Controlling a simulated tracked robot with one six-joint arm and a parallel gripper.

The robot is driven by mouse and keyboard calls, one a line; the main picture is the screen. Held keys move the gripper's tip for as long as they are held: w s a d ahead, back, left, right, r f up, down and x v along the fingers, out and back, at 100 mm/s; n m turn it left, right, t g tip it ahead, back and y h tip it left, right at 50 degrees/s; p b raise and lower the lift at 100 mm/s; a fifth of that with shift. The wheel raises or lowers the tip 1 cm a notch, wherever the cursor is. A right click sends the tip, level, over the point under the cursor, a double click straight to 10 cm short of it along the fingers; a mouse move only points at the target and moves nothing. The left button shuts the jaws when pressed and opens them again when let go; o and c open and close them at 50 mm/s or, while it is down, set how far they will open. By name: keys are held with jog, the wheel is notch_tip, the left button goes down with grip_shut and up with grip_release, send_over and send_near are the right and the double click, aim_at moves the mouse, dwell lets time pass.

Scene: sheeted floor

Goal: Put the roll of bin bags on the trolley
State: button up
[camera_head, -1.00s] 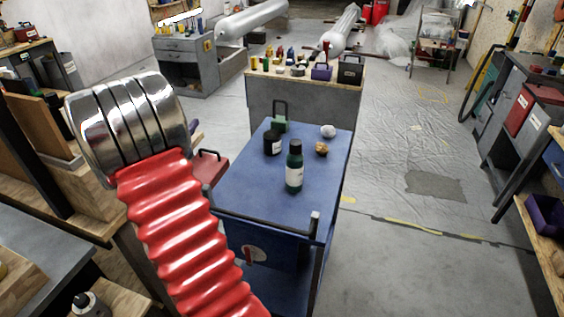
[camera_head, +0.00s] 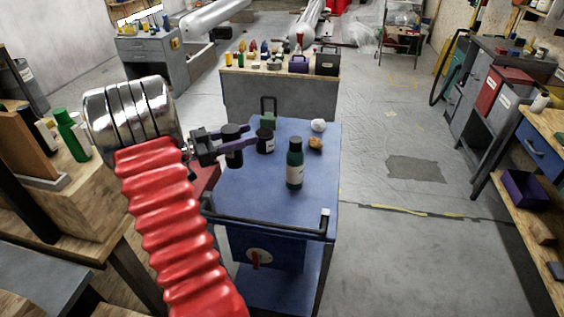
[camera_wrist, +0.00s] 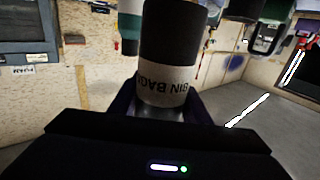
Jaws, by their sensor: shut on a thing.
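My gripper (camera_head: 229,137) is shut on the roll of bin bags (camera_head: 234,157), a dark cylinder with a pale label. In the wrist view the roll (camera_wrist: 166,50) sits between the fingers (camera_wrist: 165,108), and its label reads "BIN BAG" upside down. The blue trolley (camera_head: 255,195) stands in the middle of the head view. The roll appears over the left far part of its top; I cannot tell its height above it.
On the trolley top stand a black jar (camera_head: 265,143), a dark green bottle (camera_head: 295,168), a white lump (camera_head: 318,125) and a brown lump (camera_head: 315,144). The near left part of the top is bare. A workbench with a green bottle (camera_head: 73,136) is at the left.

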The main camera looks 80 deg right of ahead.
notch_tip(320, 180, down, 6)
jog(key=shift+s, duration=0.4)
jog(key=shift+f, duration=0.1)
jog(key=shift+f, duration=1.85)
jog(key=o, duration=1.2)
jog(key=shift+f, duration=0.1)
